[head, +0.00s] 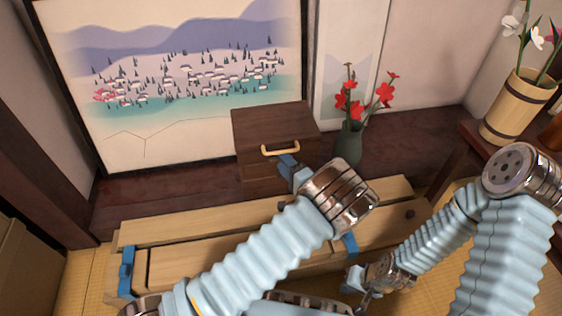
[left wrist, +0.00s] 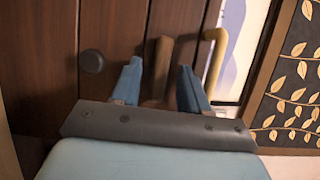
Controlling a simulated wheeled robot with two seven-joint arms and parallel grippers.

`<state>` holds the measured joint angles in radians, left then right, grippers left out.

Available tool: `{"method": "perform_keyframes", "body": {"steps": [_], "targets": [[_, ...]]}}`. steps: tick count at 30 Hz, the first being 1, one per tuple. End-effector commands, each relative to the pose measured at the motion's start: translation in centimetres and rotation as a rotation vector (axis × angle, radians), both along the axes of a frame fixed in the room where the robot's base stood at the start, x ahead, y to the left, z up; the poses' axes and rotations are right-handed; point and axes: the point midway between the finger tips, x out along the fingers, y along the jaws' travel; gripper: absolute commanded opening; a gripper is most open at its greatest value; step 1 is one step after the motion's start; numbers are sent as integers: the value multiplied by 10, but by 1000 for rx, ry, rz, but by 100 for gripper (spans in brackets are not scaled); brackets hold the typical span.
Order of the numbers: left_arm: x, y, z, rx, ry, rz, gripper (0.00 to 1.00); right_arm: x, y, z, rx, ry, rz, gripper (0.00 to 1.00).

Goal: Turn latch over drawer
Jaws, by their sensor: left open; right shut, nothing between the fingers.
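The small dark wooden cabinet (head: 262,124) stands on the raised floor; its drawer has a pale yellow handle (head: 281,149). In the left wrist view the handle (left wrist: 214,60) is just right of the fingers. A brown wooden bar, apparently the latch (left wrist: 161,62), shows between my left gripper's blue fingers (left wrist: 160,88); contact cannot be told. In the head view my left gripper (head: 288,167) is open at the cabinet front below the handle, and the latch is hidden. My right gripper (head: 364,298) is shut and empty, low near the bench.
A dark round knob (left wrist: 91,61) is left of the fingers in the left wrist view. A long light wooden bench (head: 190,226) with blue brackets (head: 127,270) lies in front of the cabinet. A green vase (head: 349,146) with red flowers stands close to the cabinet's right side.

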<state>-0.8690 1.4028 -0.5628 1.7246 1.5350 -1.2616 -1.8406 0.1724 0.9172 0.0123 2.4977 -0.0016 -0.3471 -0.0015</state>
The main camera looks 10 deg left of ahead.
Motion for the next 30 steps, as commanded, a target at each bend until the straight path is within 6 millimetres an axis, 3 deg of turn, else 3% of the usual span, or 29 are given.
{"method": "perform_keyframes", "body": {"steps": [3,12,22,30], "targets": [[0,0,0,0,0,0,45,0,0,0,0,0,0,0],[0,0,0,0,0,0,0,0,0,0,0,0,0,0],[0,0,1,-24,-10,0,0,0,0,2,0,1,0,0],[0,1,4,-157,-63,1,0,-1,0,11,0,2,2,0]]}}
